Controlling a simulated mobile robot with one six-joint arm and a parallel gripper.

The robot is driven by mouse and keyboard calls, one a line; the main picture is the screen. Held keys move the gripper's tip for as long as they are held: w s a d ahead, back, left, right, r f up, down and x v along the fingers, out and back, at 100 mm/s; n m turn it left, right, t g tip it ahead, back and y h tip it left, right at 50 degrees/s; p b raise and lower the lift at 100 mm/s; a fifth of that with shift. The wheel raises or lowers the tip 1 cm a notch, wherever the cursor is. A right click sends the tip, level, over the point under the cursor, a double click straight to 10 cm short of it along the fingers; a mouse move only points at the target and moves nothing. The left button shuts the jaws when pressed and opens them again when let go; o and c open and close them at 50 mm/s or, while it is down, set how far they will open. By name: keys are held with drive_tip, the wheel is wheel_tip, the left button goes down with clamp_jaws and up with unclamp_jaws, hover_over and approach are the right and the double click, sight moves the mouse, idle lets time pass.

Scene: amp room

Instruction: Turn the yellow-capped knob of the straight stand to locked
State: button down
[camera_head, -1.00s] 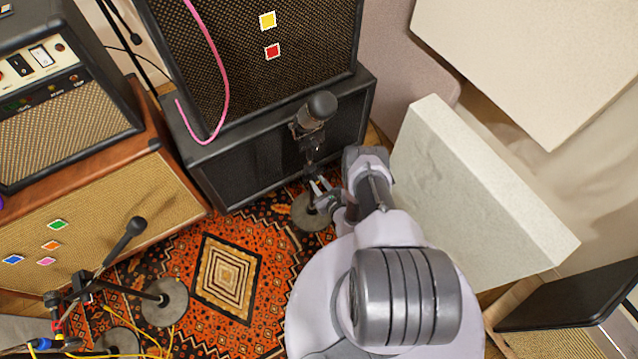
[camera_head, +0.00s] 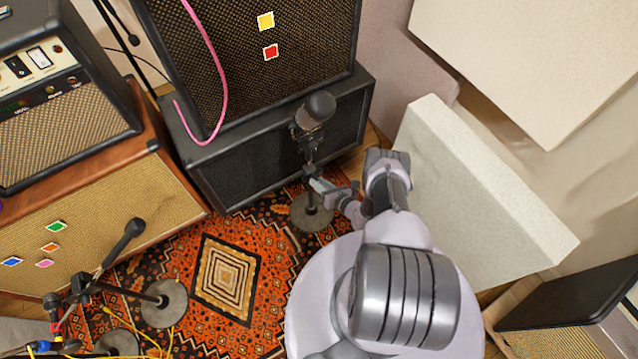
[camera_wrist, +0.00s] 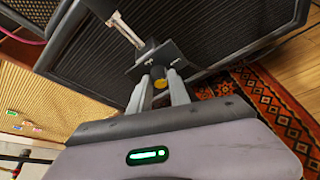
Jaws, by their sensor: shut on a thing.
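The straight stand (camera_head: 311,195) stands on the rug before the lower black cabinet, with a dark microphone (camera_head: 318,108) at its top. In the wrist view, the yellow-capped knob (camera_wrist: 159,83) sits below a dark plate on the stand's shaft (camera_wrist: 127,29). My gripper (camera_wrist: 158,75) reaches it from below, with one pale finger on each side of the knob, and is shut on it. In the head view my gripper (camera_head: 325,187) is at the stand's shaft, small and partly hidden by my own arm. The knob's cap cannot be made out there.
Stacked black speaker cabinets (camera_head: 280,140) stand close behind the stand. A pale panel (camera_head: 480,200) leans right of my arm. A second microphone stand (camera_head: 165,300) with a boom is at lower left, near yellow cables (camera_head: 150,345). Patterned rug (camera_head: 270,270) lies open between.

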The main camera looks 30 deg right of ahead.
drive_tip(key=shift+w+d+r+m, duration=0.1)
drive_tip(key=shift+w+r+m, duration=0.05)
drive_tip(key=shift+m, duration=0.15)
idle(0.4)
drive_tip(key=c, duration=1.2)
unclamp_jaws()
drive_tip(key=p+v, duration=0.5)
drive_tip(key=v, duration=1.2)
drive_tip(key=shift+s+d+p, duration=0.2)
drive_tip(key=shift+s+p, duration=0.05)
drive_tip(key=shift+p, duration=0.1)
